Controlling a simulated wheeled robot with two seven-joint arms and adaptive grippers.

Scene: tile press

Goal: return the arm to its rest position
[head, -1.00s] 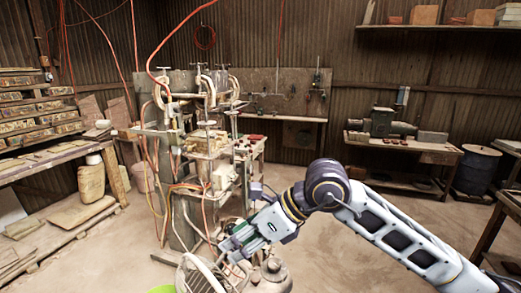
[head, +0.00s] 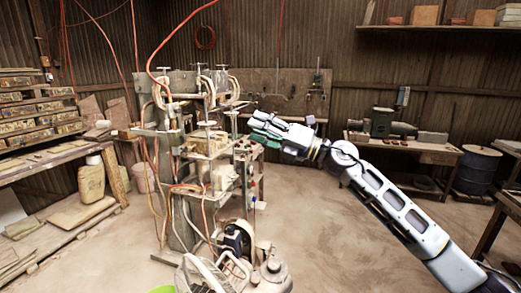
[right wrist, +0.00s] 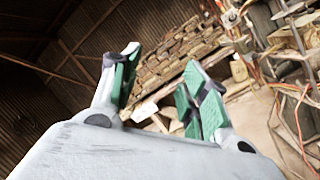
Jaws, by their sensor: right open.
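My right gripper (head: 262,128) is raised in the middle of the head view, its fingers pointing left toward the tile press (head: 205,150). In the right wrist view its green-padded fingers (right wrist: 155,95) are spread apart with nothing between them. In the head view the gripper looks close to the right side of the press; I cannot tell the exact gap. The press has hoses, clamps and posts, and it also shows at the right of the right wrist view (right wrist: 290,35). My left gripper is not in view.
A fan-like machine (head: 205,275) and a grey rounded vessel (head: 273,274) stand low in front. Shelves of tiles (head: 40,110) line the left wall. A workbench (head: 405,145) and a dark barrel (head: 477,170) stand at the back right. Open floor (head: 320,230) lies below my right arm.

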